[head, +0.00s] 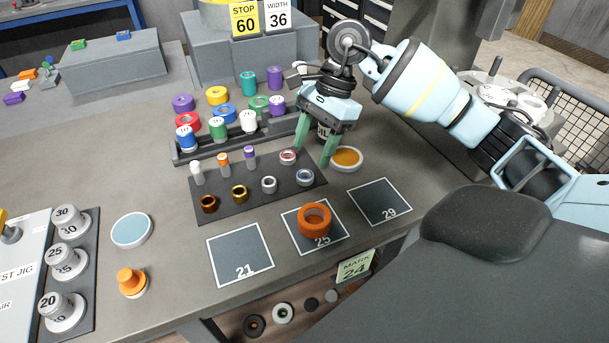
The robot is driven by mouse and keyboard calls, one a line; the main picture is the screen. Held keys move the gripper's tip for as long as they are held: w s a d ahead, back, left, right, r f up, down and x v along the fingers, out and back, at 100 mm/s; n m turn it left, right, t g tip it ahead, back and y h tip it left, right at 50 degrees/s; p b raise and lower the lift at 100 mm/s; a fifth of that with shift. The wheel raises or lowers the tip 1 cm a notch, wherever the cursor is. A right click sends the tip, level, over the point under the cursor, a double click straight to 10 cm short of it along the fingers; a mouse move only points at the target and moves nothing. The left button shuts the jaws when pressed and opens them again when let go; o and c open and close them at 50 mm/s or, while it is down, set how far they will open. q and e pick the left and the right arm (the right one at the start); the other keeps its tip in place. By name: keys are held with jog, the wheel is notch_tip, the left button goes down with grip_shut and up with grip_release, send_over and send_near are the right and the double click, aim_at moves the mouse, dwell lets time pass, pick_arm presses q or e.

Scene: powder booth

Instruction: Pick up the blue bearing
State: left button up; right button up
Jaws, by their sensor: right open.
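The blue bearing (305,177) is a small metal ring with a bluish edge, lying near the right end of the dark mat (228,207). My right gripper (311,157) is open, its two green fingers pointing down above the mat's right end. The bearing is just below and in front of the fingers in the picture, and I see nothing between them. The exact height of the fingertips above the mat is hard to tell. My left gripper is out of view.
A red-edged bearing (288,156) lies close to the left finger. Grey (268,185), brass (239,194) and orange (208,204) rings lie farther left. An amber dish (346,158) is close to the right finger. An orange ring (314,219) sits on square 25.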

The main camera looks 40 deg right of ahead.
jog(key=shift+p+x, duration=0.35)
jog(key=shift+x, duration=2.2)
jog(key=shift+s+d+f, duration=0.1)
jog(key=shift+s+d, duration=0.05)
jog(key=shift+c, duration=0.5)
jog(key=c, duration=1)
